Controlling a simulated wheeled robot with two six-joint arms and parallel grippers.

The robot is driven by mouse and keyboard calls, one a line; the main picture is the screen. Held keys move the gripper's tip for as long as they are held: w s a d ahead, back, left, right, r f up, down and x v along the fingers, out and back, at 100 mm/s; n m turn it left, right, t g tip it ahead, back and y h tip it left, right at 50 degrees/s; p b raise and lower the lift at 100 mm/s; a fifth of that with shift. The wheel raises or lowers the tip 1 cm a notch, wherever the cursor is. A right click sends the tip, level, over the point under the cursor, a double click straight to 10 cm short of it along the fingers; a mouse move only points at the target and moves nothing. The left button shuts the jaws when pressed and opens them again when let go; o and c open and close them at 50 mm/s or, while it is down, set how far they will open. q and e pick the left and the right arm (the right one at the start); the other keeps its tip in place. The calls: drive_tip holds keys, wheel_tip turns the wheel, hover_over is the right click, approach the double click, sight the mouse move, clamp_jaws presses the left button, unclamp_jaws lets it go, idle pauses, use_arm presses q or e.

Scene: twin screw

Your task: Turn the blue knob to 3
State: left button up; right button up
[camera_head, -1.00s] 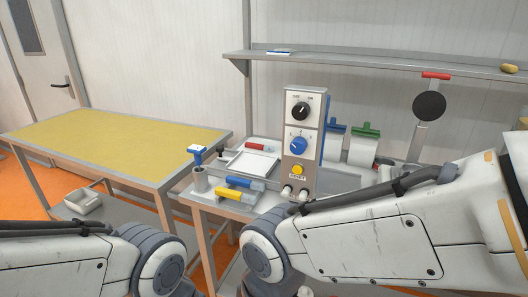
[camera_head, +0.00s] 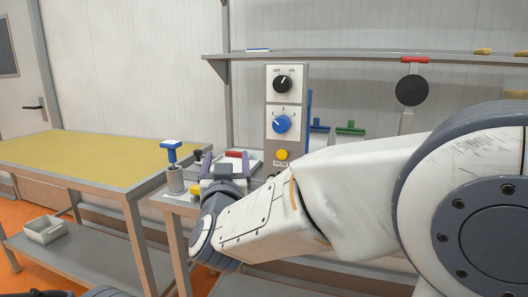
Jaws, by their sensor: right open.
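The blue knob (camera_head: 282,124) is on the front of an upright grey control box (camera_head: 269,145) with a white dial plate. Small numbers stand around its upper side. Its pale mark seems to lie on the left side, but is too small to read surely. My right gripper (camera_head: 225,164) is open, with its fingers pointing away from me, to the left of the box and lower than the knob. It is apart from the knob. My left gripper is out of view; only a dark piece of my left arm shows at the bottom left.
A black OFF/ON switch (camera_head: 283,84) is above the knob and a yellow button (camera_head: 281,155) below it. A blue-topped tool in a grey cup (camera_head: 175,180) stands left of my gripper. A yellow-topped table (camera_head: 75,158) is at left, a shelf (camera_head: 350,54) above.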

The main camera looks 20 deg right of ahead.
sight(280, 128)
drive_tip(key=s+d+m+g+h+b, duration=0.25)
drive_tip(key=d+m+h, duration=0.35)
drive_tip(key=d+h, duration=0.3)
drive_tip(key=shift+t+h, duration=0.3)
drive_tip(key=shift+t, duration=0.15)
drive_tip(key=x, duration=0.6)
drive_tip(key=a+r+x, duration=0.1)
drive_tip(key=x, duration=0.2)
drive_tip(key=shift+w+d+r+p, duration=0.25)
drive_tip(key=shift+w+d+p, duration=0.05)
drive_tip(key=shift+p, duration=0.05)
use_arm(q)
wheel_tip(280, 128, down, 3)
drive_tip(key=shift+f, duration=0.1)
use_arm(e)
clamp_jaws()
